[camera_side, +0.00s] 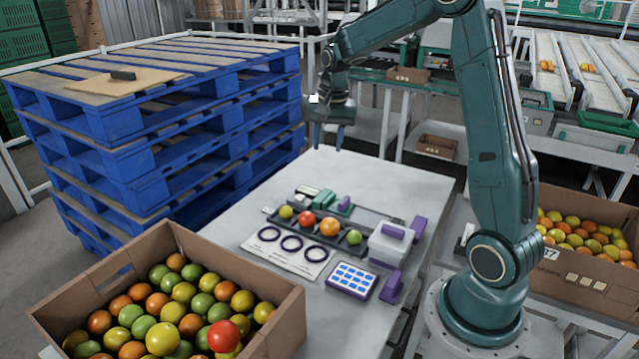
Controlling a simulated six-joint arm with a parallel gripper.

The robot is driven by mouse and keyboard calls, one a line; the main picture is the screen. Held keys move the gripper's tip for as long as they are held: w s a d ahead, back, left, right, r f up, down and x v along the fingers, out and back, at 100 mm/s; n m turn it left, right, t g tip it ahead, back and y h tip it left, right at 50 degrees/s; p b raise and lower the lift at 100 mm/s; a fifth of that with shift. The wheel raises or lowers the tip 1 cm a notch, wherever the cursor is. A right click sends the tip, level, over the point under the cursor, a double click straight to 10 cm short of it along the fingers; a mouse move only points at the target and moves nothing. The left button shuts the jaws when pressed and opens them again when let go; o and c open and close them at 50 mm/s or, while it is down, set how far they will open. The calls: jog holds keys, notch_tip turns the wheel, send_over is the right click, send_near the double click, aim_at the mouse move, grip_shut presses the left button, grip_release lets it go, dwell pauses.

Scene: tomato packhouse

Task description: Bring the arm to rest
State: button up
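My gripper (328,138) hangs above the far left edge of the white table (385,178), pointing down. Its two fingers are apart, with nothing visible between them. My arm arches from its base at the right, over the table's far side, to the gripper. A dark rack (340,238) on the table holds a yellow, a red, an orange and a green tomato in a row. The gripper is clear of the rack and the tomatoes.
Blue pallets (150,140) are stacked left of the table. A cardboard box (283,314) of mixed tomatoes stands front left, another box (570,285) at right. Purple-handled tools (392,240), a card with three rings (290,252) and a blue-spotted pad (352,279) lie near the rack.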

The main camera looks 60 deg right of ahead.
jog(key=s+a+r+n+t, duration=0.1)
jog(key=s+a+r+n, duration=0.35)
jog(key=s+a, duration=0.4)
jog(key=s+a+r+n+t, duration=0.2)
jog(key=s+a+r+n, duration=0.2)
jog(key=s+a+r, duration=0.4)
jog(key=s+a+f+n+t, duration=0.1)
jog(key=s+a+f+n, duration=0.2)
jog(key=s, duration=0.3)
jog(key=shift+s+a+f+n+y, duration=0.25)
jog(key=shift+s+a+n+y, duration=0.25)
jog(key=shift+a, duration=0.3)
jog(key=shift+w, duration=0.15)
